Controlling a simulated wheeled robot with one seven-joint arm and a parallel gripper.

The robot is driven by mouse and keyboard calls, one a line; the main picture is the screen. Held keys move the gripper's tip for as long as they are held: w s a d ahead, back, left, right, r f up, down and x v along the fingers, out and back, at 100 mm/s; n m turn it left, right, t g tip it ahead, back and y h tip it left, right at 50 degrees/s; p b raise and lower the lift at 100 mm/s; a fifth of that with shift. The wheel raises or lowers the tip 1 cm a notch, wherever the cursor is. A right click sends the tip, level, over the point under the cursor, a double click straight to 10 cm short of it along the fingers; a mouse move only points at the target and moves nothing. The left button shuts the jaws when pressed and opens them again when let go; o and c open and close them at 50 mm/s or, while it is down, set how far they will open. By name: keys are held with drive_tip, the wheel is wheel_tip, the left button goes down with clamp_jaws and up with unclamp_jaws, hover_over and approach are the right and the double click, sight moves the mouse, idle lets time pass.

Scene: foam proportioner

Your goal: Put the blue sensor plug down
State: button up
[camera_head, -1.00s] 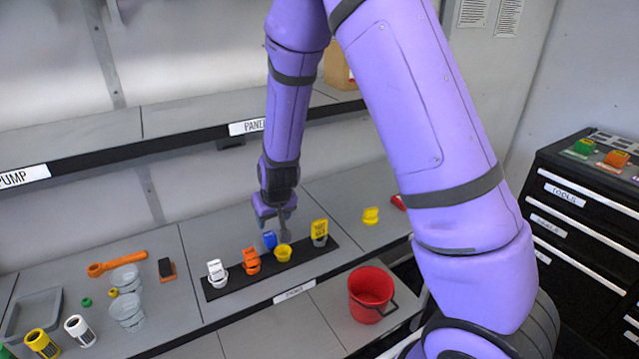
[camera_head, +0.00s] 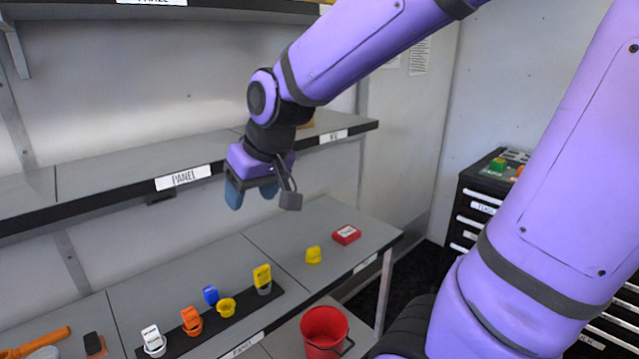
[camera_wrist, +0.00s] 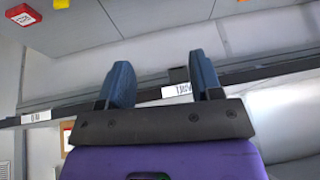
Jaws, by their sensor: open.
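My gripper (camera_head: 251,197) is open and empty, raised well above the bench and to the right of the plug, near the height of the shelf edge. In the wrist view my gripper's two blue fingers (camera_wrist: 161,82) are spread with nothing between them. The blue plug is not seen in the wrist view.
The black strip (camera_head: 172,349) also holds white (camera_head: 153,341), orange (camera_head: 191,320) and yellow (camera_head: 262,278) pieces. A yellow piece (camera_head: 313,255) and a red box (camera_head: 346,235) lie to the right. A red bucket (camera_head: 324,331) stands lower in front. The shelf edge (camera_head: 120,196) runs behind my gripper.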

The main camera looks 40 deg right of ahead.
drive_tip(key=s+d+r, duration=0.1)
drive_tip(key=s+r, duration=0.1)
drive_tip(key=s, duration=0.4)
drive_tip(key=s+d+r+h, duration=0.1)
drive_tip(key=s+r, duration=0.2)
drive_tip(key=s, duration=0.4)
drive_tip(key=shift+d+t, duration=0.3)
drive_tip(key=shift+d, duration=0.05)
drive_tip(key=shift+o, duration=0.5)
drive_tip(key=shift+s+d+r, duration=0.1)
drive_tip(key=shift+s, duration=0.35)
drive_tip(key=g, duration=0.1)
hover_over(210, 290)
drive_tip(key=s, duration=0.4)
wheel_tip(210, 290, down, 31)
drive_tip(key=shift+x, duration=5.6)
drive_tip(key=shift+d, duration=0.1)
